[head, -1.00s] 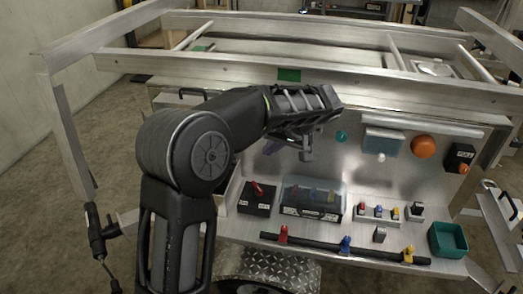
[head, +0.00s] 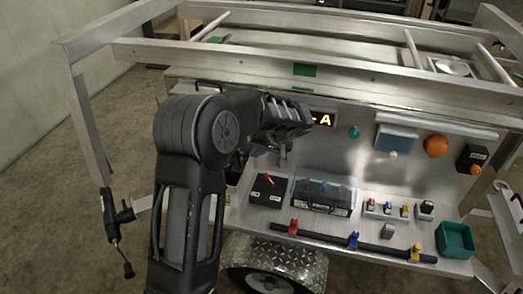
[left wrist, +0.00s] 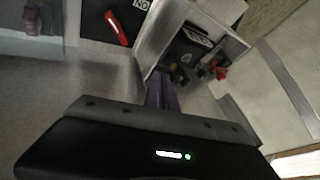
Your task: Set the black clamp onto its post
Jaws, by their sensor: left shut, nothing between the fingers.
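My left gripper (head: 284,152) is shut and empty, pointing down in front of the trailer's metal panel, above the back of the shelf. In the left wrist view its dark fingers (left wrist: 160,92) are together, with no object between them. I cannot surely pick out the black clamp or its post. In the left wrist view, a black part with a white label (left wrist: 188,48) stands in a metal-walled recess beside a small red piece (left wrist: 219,72); I cannot tell whether it is the clamp. In the head view my left arm hides that area.
A black box with a red lever (head: 269,188) and a clear-lidded case (head: 322,197) stand on the shelf below my gripper. A black bar (head: 330,241) carries red, blue and yellow clamps. A green bin (head: 456,240) is at right. A lit "A" display (head: 323,119) is on the panel.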

